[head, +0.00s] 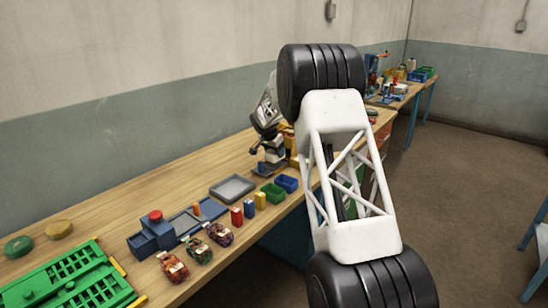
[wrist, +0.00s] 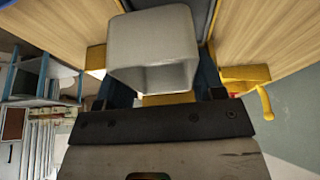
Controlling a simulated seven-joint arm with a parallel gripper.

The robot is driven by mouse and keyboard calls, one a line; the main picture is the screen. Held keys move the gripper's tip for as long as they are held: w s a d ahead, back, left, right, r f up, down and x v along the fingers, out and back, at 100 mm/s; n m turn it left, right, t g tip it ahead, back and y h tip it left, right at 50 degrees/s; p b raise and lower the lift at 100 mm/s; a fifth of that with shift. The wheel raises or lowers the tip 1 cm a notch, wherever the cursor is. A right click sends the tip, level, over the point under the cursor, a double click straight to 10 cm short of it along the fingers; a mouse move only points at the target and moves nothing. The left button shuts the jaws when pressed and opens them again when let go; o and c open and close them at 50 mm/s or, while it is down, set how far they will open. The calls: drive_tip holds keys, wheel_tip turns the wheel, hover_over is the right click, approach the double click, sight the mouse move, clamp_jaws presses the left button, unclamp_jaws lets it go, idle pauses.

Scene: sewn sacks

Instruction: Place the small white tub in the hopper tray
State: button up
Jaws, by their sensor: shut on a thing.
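The small white tub (wrist: 152,48) fills the upper middle of the wrist view, its open mouth turned toward the lower edge of the picture. My gripper (wrist: 162,88) is shut on it; the tub hides much of the fingers. In the head view my large white arm link covers the middle, and the tub cannot be made out surely. A shallow grey tray with a dark rim (head: 232,187) lies flat on the bench and looks empty; whether it is the hopper tray I cannot tell.
Green (head: 272,193) and blue (head: 287,183) bins, small coloured boxes (head: 248,209) and several filled sacks (head: 197,250) line the bench's front. Bare wood (head: 130,180) lies along the wall.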

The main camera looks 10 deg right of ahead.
drive_tip(key=shift+w+f, duration=0.15)
drive_tip(key=shift+w, duration=1)
drive_tip(key=shift+f, duration=0.1)
drive_tip(key=shift+f, duration=1.6)
drive_tip(key=shift+f, duration=0.2)
drive_tip(key=o, duration=1)
drive_tip(key=shift+c, duration=0.2)
drive_tip(key=shift+r, duration=0.2)
drive_tip(key=v, duration=1.2)
